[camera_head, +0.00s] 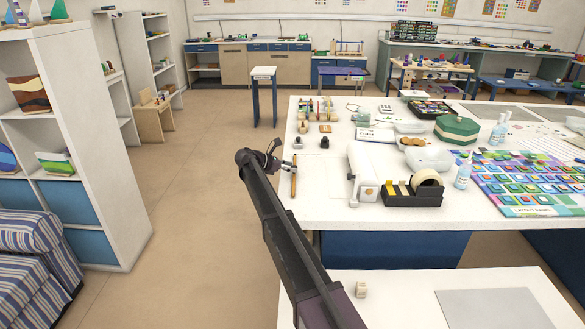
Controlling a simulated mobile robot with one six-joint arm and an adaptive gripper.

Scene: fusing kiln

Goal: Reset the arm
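My arm rises from the bottom centre and reaches up to the left edge of the large white table (330,205). My gripper (274,160) is small and dark at the arm's far end, beside that edge. Its fingers are too small and too dark to tell whether they are open or shut. A tool with an orange handle (293,184) shows just right of the gripper, at the table's edge. I cannot tell whether the gripper touches it.
A tape dispenser (412,192), a white device (362,178), bottles (463,172) and a green box (456,129) crowd the table. A nearer white table (400,301) holds a small block (361,289). Shelves (85,130) stand left; the floor (190,220) between is clear.

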